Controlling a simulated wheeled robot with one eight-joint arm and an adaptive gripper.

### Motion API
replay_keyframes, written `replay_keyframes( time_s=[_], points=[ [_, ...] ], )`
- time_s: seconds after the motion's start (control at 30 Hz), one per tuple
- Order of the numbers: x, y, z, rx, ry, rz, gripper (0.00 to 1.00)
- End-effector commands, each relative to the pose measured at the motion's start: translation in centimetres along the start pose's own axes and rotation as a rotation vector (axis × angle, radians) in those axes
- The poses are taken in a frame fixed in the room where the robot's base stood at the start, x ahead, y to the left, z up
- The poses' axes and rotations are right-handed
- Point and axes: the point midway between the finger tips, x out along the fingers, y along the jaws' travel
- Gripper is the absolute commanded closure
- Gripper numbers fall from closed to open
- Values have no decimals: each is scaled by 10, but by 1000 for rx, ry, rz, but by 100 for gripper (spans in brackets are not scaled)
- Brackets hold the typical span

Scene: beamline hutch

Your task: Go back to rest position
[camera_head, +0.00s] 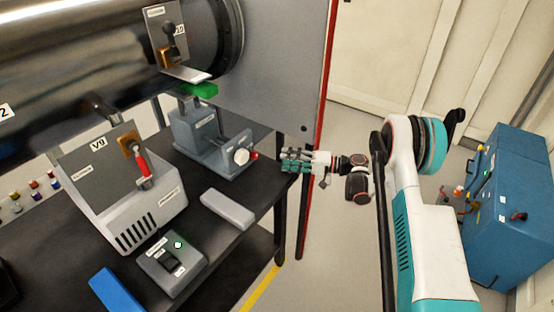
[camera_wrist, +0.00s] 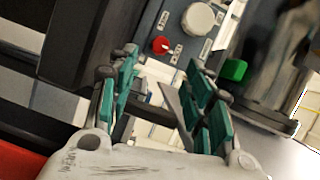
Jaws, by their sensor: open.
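My gripper (camera_head: 284,161) shows in the head view at the right end of the dark bench, with its fingers pointing left. It is open and empty; in the wrist view its teal finger pads (camera_wrist: 160,95) stand apart with nothing between them. My white and teal arm reaches in from the right side of the head view. A grey device with a white knob (camera_head: 241,156) and a red button (camera_head: 255,155) stands just left of the gripper. The knob (camera_wrist: 198,19) and red button (camera_wrist: 160,45) also show beyond the fingers in the wrist view. I see a gap between the fingertips and this device.
The black bench (camera_head: 215,235) holds a grey VG box with a red lever (camera_head: 142,166), a small switch box (camera_head: 172,263), a grey block (camera_head: 228,209) and a blue block (camera_head: 115,291). A steel pipe (camera_head: 80,70) runs above. A blue cabinet (camera_head: 510,205) stands right.

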Motion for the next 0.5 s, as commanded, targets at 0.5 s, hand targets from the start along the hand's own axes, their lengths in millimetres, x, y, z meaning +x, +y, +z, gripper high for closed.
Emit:
replay_keyframes(
  time_s=[0.5],
  points=[
    [-11,0,0,0,0,0,54]
  ],
)
